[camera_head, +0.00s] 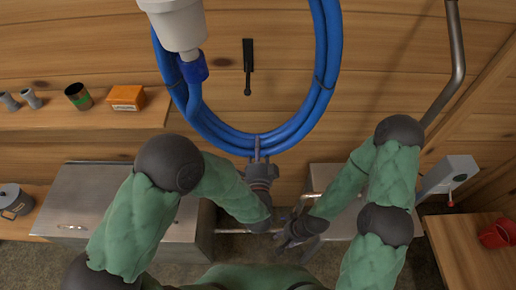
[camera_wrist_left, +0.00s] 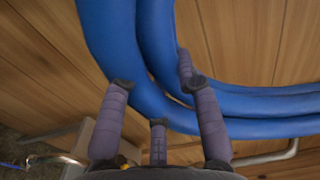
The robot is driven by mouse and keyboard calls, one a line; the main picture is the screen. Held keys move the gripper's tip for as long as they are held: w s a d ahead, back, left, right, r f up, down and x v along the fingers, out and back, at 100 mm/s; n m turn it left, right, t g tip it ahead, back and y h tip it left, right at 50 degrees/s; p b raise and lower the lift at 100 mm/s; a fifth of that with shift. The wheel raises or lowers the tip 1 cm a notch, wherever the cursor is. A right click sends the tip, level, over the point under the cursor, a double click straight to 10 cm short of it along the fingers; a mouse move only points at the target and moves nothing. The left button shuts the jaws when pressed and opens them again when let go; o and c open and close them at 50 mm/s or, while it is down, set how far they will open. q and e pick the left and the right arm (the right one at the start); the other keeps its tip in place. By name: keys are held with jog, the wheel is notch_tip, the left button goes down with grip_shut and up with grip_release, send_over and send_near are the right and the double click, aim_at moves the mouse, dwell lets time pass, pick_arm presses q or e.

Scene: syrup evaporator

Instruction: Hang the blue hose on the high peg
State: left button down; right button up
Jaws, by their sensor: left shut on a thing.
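The blue hose (camera_head: 326,72) is a coil of several loops bound with dark ties, hanging in front of the plank wall. Its top is beyond the frame. My left gripper (camera_head: 257,148) is at the bottom of the coil. In the left wrist view, its fingers (camera_wrist_left: 157,88) are closed around the blue hose (camera_wrist_left: 112,38). A black peg-like fitting (camera_head: 248,69) on the wall shows inside the loop, apart from the hose; I cannot tell if it is the high peg. My right gripper (camera_head: 296,226) is low, clear of the hose; its finger opening is unclear.
A white and grey cylinder (camera_head: 178,22) with a blue end overlaps the coil's upper left. A shelf (camera_head: 75,122) at left holds an orange box (camera_head: 127,97) and a can (camera_head: 78,96). A metal pipe (camera_head: 456,50) runs at right. A red cup (camera_head: 494,234) stands at lower right.

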pick_arm(q)
notch_tip(320, 180, up, 19)
jog(key=p, duration=1.2)
jog(key=shift+s+f+p, duration=0.15)
jog(key=shift+p, duration=0.15)
jog(key=shift+d, duration=0.1)
notch_tip(320, 180, up, 18)
jog(key=shift+s, duration=0.15)
dwell(0.6)
jog(key=shift+d, duration=0.1)
jog(key=w, duration=0.6)
jog(key=shift+f, duration=0.15)
dwell(0.6)
jog(key=shift+w, duration=0.1)
